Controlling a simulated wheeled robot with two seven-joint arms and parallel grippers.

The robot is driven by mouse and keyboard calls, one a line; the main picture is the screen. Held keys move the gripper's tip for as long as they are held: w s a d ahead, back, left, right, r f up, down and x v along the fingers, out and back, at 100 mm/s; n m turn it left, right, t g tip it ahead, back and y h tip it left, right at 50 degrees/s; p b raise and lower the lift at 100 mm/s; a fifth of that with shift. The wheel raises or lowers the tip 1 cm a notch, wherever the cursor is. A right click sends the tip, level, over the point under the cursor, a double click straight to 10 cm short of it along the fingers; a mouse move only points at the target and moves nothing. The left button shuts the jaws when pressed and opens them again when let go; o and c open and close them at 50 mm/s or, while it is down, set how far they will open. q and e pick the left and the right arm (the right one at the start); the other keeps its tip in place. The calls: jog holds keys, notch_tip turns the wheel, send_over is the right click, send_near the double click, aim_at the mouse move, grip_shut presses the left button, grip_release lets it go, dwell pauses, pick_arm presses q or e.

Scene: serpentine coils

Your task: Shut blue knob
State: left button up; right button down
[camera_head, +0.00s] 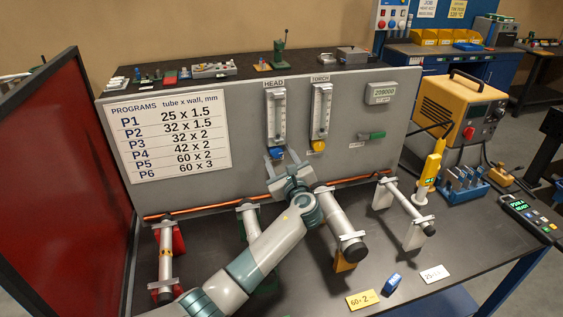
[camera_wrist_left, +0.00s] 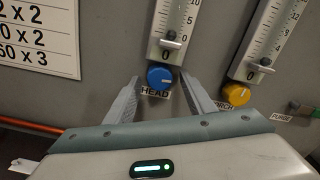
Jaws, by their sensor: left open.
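The blue knob (camera_head: 277,153) sits below the HEAD flow gauge (camera_head: 276,117) on the grey panel. In the left wrist view the blue knob (camera_wrist_left: 160,77) lies between the two fingers, with a HEAD label under it. My left gripper (camera_head: 282,156) is open and close to the panel, with a finger on each side of the knob. The fingers look apart from the knob; I cannot tell how deep they reach around it. The left wrist view also shows the open left gripper (camera_wrist_left: 158,92). My right gripper is not in view.
A yellow knob (camera_head: 318,146) sits to the right under the TORCH gauge (camera_head: 321,112). A green handle (camera_head: 372,136) is further right. Tubes on stands (camera_head: 165,262) line the bench below. A red screen (camera_head: 62,190) stands at left.

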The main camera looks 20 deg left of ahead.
pick_arm(q)
jog(key=shift+s, duration=0.1)
jog(key=b+v, duration=0.5)
jog(key=v, duration=1.2)
jog(key=shift+s+d, duration=0.1)
jog(key=shift+d, duration=0.05)
